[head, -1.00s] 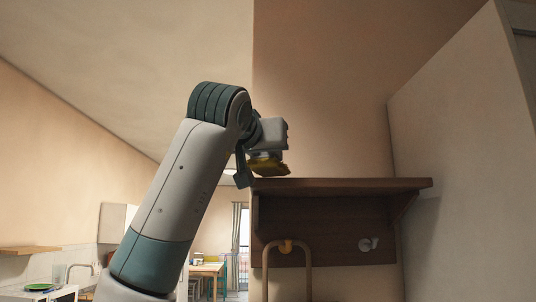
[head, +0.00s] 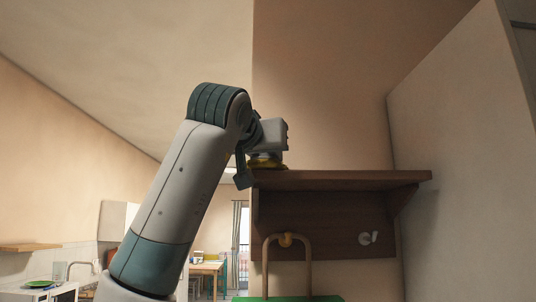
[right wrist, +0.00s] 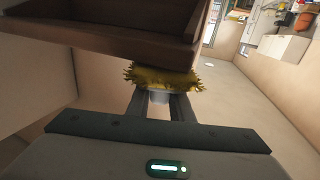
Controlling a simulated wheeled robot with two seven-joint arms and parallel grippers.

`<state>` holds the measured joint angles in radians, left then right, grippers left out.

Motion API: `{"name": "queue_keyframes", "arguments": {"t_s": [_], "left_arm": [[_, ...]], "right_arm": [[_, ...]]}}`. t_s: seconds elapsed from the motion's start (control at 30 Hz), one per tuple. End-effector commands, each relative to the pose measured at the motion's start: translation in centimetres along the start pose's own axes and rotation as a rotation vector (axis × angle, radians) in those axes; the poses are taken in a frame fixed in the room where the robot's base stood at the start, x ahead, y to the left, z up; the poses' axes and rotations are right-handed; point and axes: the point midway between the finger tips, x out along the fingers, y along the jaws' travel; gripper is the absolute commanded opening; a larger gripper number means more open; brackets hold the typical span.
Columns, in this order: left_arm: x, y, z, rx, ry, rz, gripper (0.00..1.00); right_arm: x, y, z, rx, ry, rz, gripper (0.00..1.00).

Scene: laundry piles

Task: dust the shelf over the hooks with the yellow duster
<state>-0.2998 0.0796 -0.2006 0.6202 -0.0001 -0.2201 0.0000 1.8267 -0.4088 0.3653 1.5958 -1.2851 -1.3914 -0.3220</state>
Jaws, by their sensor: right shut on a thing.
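The dark brown wall shelf (head: 345,176) stands at the right in the head view, with hooks (head: 366,239) on the board under it. My right gripper (head: 265,152) is above the shelf's left end. It is shut on the yellow duster (head: 266,162), whose head is at the top of the shelf's left end, touching or nearly so. In the right wrist view the fingers (right wrist: 158,101) hold the duster's pale handle, and its fluffy yellow head (right wrist: 165,79) is at the brown shelf's edge (right wrist: 100,38). My left gripper is not in view.
A curved tan frame (head: 287,242) rises in front of the hook board, with a green surface (head: 290,299) at its foot. A pale wall or panel (head: 460,150) closes off the right side. Further back at left are a wooden table (head: 207,268) and a counter.

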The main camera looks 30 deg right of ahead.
Motion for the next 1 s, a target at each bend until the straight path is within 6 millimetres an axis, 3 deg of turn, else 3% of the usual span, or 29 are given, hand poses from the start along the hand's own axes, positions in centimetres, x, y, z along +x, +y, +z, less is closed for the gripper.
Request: {"name": "queue_keyframes", "arguments": {"t_s": [0.37,1.0], "left_arm": [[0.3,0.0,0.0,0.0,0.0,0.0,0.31],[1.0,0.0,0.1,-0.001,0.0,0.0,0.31]], "right_arm": [[0.1,0.2,0.3,0.0,0.0,0.0,0.0],[1.1,3.4,0.2,0.001,0.001,-0.001,0.0]]}}
